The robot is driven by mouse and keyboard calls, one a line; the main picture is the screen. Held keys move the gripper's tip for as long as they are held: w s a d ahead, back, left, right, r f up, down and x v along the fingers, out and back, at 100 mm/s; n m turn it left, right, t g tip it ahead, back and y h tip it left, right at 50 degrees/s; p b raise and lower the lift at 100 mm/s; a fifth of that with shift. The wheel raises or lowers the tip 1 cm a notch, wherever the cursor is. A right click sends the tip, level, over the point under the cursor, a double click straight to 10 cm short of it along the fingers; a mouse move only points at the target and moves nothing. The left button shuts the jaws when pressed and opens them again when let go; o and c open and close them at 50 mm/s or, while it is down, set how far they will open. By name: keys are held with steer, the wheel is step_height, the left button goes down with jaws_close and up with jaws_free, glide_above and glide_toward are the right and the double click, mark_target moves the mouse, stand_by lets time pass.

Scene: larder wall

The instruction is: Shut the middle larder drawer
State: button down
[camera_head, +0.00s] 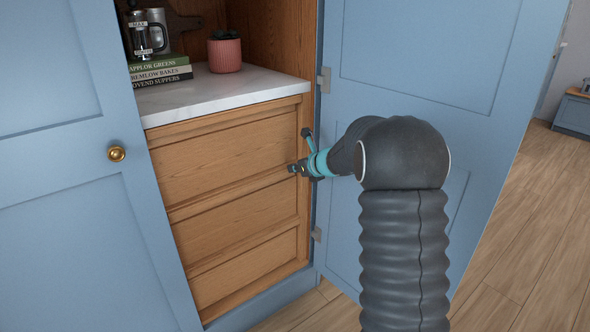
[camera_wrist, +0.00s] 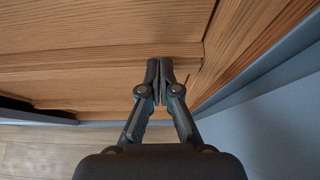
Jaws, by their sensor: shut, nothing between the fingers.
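The larder's wooden drawers are stacked under a white worktop in the head view. The middle drawer (camera_head: 235,217) looks flush or nearly flush with the fronts around it; a small gap cannot be ruled out. The top drawer (camera_head: 225,158) is above it and the bottom drawer (camera_head: 245,270) below. My gripper (camera_head: 294,168) is at the right end of the drawer fronts, around the line between the top and middle drawers. In the wrist view its fingertips (camera_wrist: 160,71) are together and empty, at or very near the wood; contact cannot be told.
A blue door (camera_head: 410,60) stands open on the right, close beside my arm. Another blue door (camera_head: 70,180) with a brass knob (camera_head: 116,153) is on the left. The worktop (camera_head: 215,92) holds books (camera_head: 160,72), a pink pot (camera_head: 225,54) and a French press (camera_head: 138,35).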

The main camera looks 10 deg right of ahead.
steer(key=f+v, duration=0.1)
steer(key=v, duration=1.2)
steer(key=shift+s+d+f, duration=0.25)
steer(key=shift+s+d, duration=0.15)
steer(key=shift+s, duration=0.2)
steer(key=s+a+f+n+g, duration=0.3)
steer(key=s+n, duration=0.5)
steer(key=n, duration=0.1)
steer(key=s+a+f+n+g, duration=0.3)
steer(key=s+n, duration=0.5)
steer(key=n, duration=0.1)
steer(key=s+a+r+n+h, duration=0.2)
steer(key=s+n, duration=0.4)
steer(key=s, duration=0.5)
steer(key=s+a+r+n+h, duration=0.1)
steer(key=s+r+n+h, duration=0.1)
steer(key=s+n, duration=0.5)
steer(key=s+r, duration=0.1)
steer(key=s, duration=0.3)
steer(key=shift+s+a+r+t+h, duration=0.25)
steer(key=shift+s+a+t+h, duration=0.05)
steer(key=shift+s+a+h, duration=0.1)
steer(key=shift+d, duration=0.15)
